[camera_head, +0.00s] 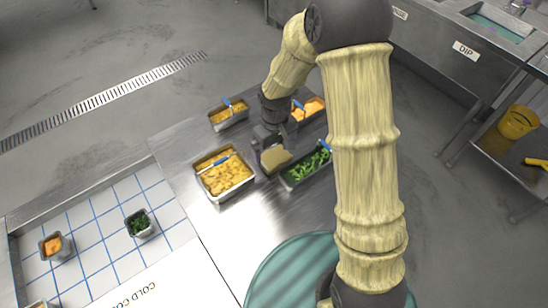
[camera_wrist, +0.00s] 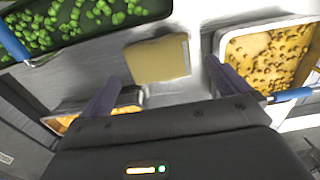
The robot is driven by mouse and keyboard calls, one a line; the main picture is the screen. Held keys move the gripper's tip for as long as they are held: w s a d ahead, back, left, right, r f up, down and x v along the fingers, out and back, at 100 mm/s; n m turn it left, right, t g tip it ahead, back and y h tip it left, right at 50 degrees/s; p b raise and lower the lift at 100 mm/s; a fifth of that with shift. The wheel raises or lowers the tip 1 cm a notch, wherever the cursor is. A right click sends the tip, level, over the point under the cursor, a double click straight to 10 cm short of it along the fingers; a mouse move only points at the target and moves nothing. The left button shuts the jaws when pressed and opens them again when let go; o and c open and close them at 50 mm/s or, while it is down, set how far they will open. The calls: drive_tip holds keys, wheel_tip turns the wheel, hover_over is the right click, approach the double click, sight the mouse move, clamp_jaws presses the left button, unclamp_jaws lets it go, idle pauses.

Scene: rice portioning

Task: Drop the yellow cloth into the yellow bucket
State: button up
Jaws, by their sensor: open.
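The yellow cloth (camera_head: 276,158) is a flat, dull yellow piece on the steel table, between a pan of yellow food and a pan of green vegetables. It also shows in the wrist view (camera_wrist: 158,60), ahead of my fingers. My gripper (camera_head: 263,150) is low over the table beside the cloth. In the wrist view my gripper (camera_wrist: 162,72) is open, with its two fingers apart and nothing held between them. Whether a finger touches the cloth I cannot tell. The yellow bucket (camera_head: 518,122) stands on a low shelf at the far right, away from my gripper.
The pan of yellow food (camera_head: 224,176) and the green vegetable pan (camera_head: 306,168) flank the cloth closely. Two smaller pans (camera_head: 228,115) (camera_head: 308,108) stand behind. Blue-handled utensils lie in the pans. A sink counter (camera_head: 455,40) is above the bucket's shelf.

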sight(275, 158)
drive_tip(key=shift+w+f+p, duration=0.15)
drive_tip(key=shift+f+p, duration=0.2)
drive_tip(key=shift+f, duration=0.95)
drive_tip(key=shift+w+f+p, duration=0.15)
drive_tip(key=shift+f+p, duration=0.15)
drive_tip(key=shift+f, duration=0.95)
drive_tip(key=c, duration=0.8)
drive_tip(key=shift+r, duration=0.15)
wheel_tip(275, 158, up, 10)
drive_tip(key=b, duration=0.1)
